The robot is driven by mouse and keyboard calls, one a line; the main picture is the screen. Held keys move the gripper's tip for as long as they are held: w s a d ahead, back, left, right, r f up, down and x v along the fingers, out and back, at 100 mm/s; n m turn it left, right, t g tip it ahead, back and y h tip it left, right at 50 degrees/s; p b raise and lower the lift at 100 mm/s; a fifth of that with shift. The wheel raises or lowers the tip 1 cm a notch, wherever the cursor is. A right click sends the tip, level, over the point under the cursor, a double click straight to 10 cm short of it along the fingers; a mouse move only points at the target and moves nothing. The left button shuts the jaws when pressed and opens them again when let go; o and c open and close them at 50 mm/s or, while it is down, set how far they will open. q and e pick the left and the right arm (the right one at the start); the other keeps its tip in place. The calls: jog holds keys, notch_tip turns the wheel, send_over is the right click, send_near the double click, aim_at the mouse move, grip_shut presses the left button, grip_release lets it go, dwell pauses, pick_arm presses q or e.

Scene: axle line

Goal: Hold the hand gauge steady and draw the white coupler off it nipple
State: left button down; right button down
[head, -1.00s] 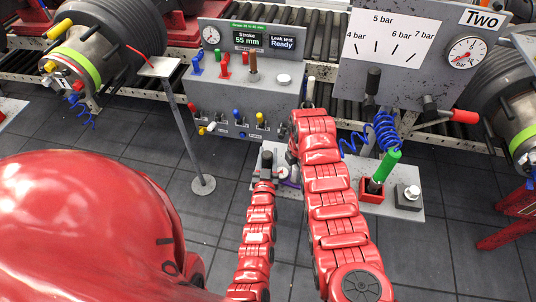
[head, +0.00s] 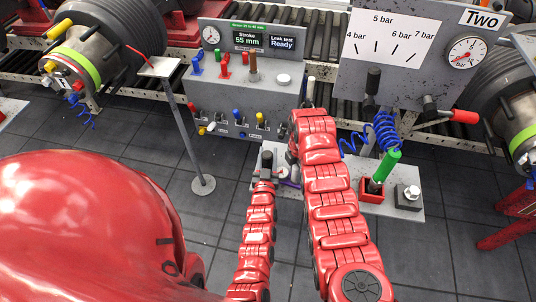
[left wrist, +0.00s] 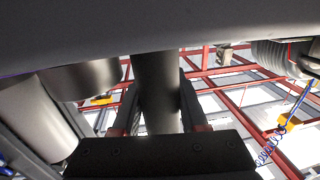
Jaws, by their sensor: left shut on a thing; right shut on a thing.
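The hand gauge (head: 283,172) shows in the head view as a small pale round dial low between my two arms, above a small grey table. My left gripper (head: 267,163) is shut at its left side. In the left wrist view the fingers of my left gripper (left wrist: 157,108) close on a dark upright cylinder (left wrist: 157,75), seemingly part of the gauge. My right gripper (head: 291,168) is shut at the gauge's right side, mostly hidden by my right arm. The white coupler and the nipple cannot be made out, so whether they are joined cannot be told.
Blue coiled hose hangs behind. A control box (head: 245,95) and panel Two (head: 420,50) stand behind. A thin post stand (head: 188,125) is at left.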

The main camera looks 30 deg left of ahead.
jog(key=shift+r, duration=2.95)
jog(key=shift+r, duration=0.1)
jog(key=shift+r, duration=0.95)
pick_arm(q)
jog(key=shift+c, duration=1.8)
grip_release()
